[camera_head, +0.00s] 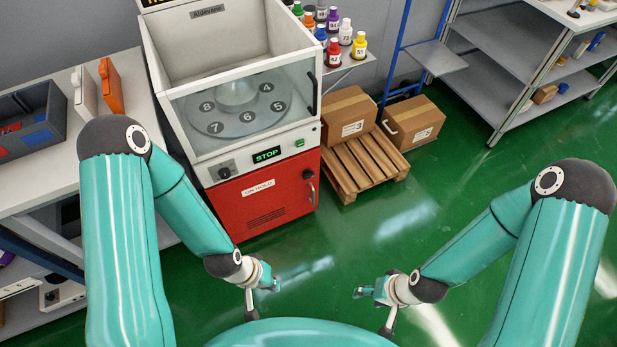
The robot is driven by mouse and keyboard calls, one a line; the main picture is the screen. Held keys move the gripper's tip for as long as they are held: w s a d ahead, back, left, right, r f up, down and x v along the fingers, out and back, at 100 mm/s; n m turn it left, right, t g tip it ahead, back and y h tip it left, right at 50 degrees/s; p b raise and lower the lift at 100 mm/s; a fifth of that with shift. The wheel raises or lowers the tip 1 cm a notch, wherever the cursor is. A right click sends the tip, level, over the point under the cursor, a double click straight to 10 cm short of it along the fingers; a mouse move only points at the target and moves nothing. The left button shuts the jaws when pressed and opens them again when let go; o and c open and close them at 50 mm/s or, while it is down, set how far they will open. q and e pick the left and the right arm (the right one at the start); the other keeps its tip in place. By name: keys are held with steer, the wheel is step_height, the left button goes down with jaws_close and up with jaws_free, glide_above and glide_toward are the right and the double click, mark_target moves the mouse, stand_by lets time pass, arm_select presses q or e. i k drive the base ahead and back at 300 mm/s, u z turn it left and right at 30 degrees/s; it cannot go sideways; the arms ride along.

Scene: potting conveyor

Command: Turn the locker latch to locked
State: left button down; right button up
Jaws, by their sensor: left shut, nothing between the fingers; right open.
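The red locker (258,205) is the lower part of the white machine, with a white label on its closed-looking front. A small silver latch (308,176) sits at the upper right of that front; its dark lever appears to point downward, but it is too small to tell its exact setting. My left gripper (276,284) is shut and empty over the green floor, in front of and below the locker, apart from it. My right gripper (359,292) is open and empty, farther right, also away from the latch. Neither gripper touches anything.
The machine above has a turntable (238,110) with numbered places, a lit STOP display (267,154) and a dark knob (225,172). A wooden pallet (365,163) with cardboard boxes stands right of the locker. A workbench (120,100) stands left. The floor in front is clear.

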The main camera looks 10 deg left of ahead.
mark_target(307, 174)
steer(key=z, duration=1.45)
steer(key=i, duration=0.15)
steer(key=u, duration=3.15)
steer(key=k, duration=1)
steer(key=z, duration=0.6)
steer(key=i, duration=1.05)
steer(key=z, duration=0.05)
